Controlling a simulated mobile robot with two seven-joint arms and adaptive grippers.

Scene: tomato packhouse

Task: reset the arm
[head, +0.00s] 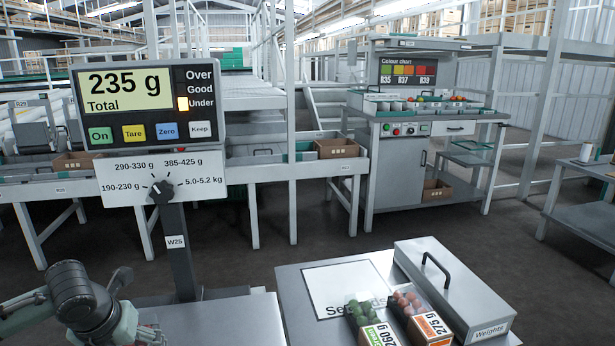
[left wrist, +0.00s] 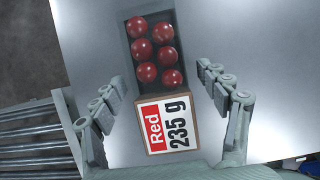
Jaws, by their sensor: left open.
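My left arm (head: 85,300) comes in at the lower left of the head view, and its gripper is mostly cut off by the bottom edge. In the left wrist view my left gripper (left wrist: 160,75) is open, with one finger on each side of a pack of red tomatoes (left wrist: 154,50). The pack's label (left wrist: 167,123) reads Red 235 g. The pack rests on a bright metal surface (left wrist: 85,35), and both fingers look apart from it. My right gripper is in neither view.
The scale display (head: 147,104) reads 235 g Total, with the Under lamp lit. On a table at the lower right stand a green 260 g pack (head: 379,335), an orange 275 g pack (head: 432,328) and a Weights box (head: 455,290). A roller conveyor (left wrist: 35,140) lies left in the wrist view.

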